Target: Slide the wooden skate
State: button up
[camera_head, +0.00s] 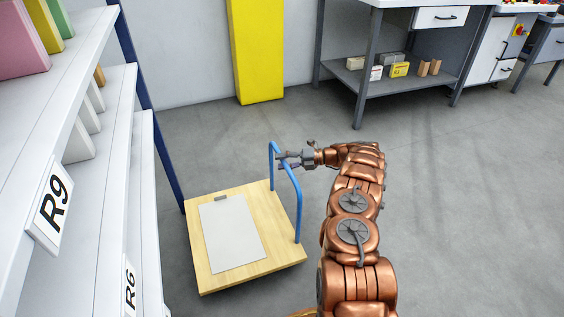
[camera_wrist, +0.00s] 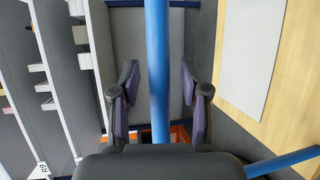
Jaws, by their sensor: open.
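The wooden skate (camera_head: 279,238) is a flat light-wood platform on the floor, with a blue tubular handle (camera_head: 297,205) rising from its right and far sides. Its deck also shows in the wrist view (camera_wrist: 300,120). My gripper (camera_head: 287,160) is at the upper part of the handle, reaching in from the right. In the wrist view, the fingers (camera_wrist: 158,88) are apart, and the blue bar (camera_wrist: 157,45) runs between them with gaps on both sides. A grey clipboard-like sheet (camera_head: 232,233) lies on the deck.
A white shelf rack (camera_head: 75,130) with R9 and R6 labels stands close on the left. A yellow column (camera_head: 258,50) is at the back wall. A workbench (camera_head: 400,85) with small boxes stands at the back right. The grey floor (camera_head: 460,200) on the right is clear.

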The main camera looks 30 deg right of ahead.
jog(key=v, duration=1.2)
jog(key=shift+r, duration=0.1)
dwell(0.4)
